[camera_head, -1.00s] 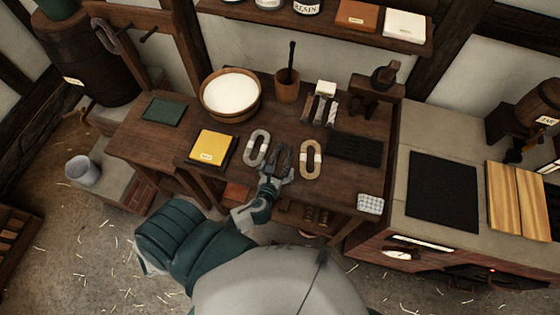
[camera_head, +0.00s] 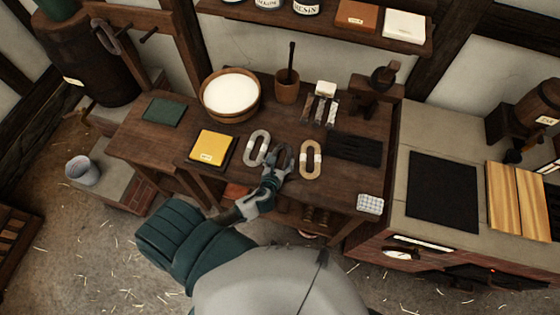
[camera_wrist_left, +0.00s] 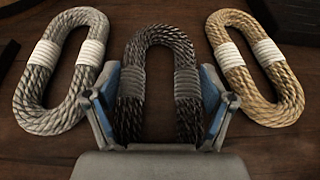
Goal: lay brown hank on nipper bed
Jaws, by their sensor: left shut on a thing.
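Three rope hanks lie in a row on the dark wooden bench. The dark brown hank (camera_head: 287,153) is in the middle, between a grey hank (camera_head: 256,148) and a tan hank (camera_head: 311,160). My left gripper (camera_head: 277,170) is at the near end of the brown hank. In the left wrist view, its two blue-padded fingers (camera_wrist_left: 161,104) sit on both sides of the brown hank (camera_wrist_left: 160,45) and are shut on it. A dark ribbed slab (camera_head: 354,148) lies right of the tan hank; I cannot tell if it is the nipper bed. My right gripper is out of view.
A bowl of white stuff (camera_head: 231,95), a mortar (camera_head: 287,90) and a small stand (camera_head: 376,92) are behind the hanks. A yellow book (camera_head: 212,146) lies to the left. Right of the bench, a stone counter (camera_head: 415,130) holds a black plate (camera_head: 442,190).

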